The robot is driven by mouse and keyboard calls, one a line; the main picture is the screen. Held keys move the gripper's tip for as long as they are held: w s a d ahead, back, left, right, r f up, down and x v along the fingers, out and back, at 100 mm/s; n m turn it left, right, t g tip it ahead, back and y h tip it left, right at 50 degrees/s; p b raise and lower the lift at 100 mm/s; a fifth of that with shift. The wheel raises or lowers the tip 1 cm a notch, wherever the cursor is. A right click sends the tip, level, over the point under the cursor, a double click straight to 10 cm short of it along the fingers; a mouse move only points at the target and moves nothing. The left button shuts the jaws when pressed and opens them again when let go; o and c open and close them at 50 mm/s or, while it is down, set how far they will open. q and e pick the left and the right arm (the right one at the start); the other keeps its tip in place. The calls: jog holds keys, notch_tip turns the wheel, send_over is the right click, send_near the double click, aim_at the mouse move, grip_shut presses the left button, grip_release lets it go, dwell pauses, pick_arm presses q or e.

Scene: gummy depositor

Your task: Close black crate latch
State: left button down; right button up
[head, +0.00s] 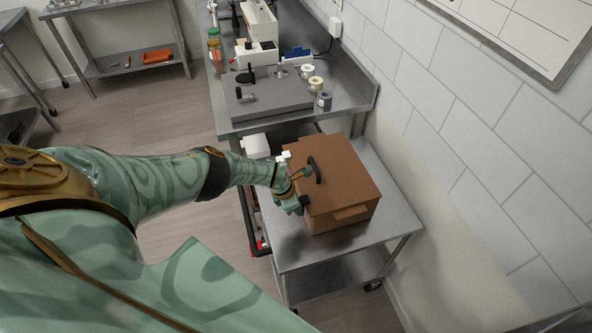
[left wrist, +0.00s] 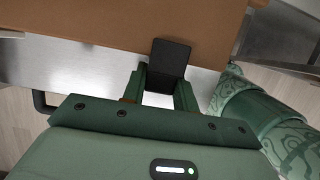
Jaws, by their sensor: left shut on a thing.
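A brown crate (head: 342,185) with a closed-looking lid stands on the steel cart. A black arched handle (head: 315,170) is on its top. The black latch (head: 305,201) is at the crate's left side, and it shows in the left wrist view (left wrist: 170,55) against the brown wall. My left gripper (head: 299,203) is at that side of the crate. In the left wrist view its two green fingers (left wrist: 162,80) are shut on the black latch, one on each side. Whether the latch is fastened cannot be told. My right gripper is not in view.
The steel cart (head: 385,225) has bare room around the crate's front and right. A steel table (head: 235,115) behind holds a grey plate, small cups and a white machine. A tiled wall (head: 440,130) runs close along the right.

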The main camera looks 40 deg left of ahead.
pick_arm(q)
jog(key=c, duration=1.1)
grip_release()
jog(key=shift+f, duration=0.1)
jog(key=p+v, duration=1.3)
jog(key=v, duration=0.3)
jog(key=shift+s+a, duration=0.1)
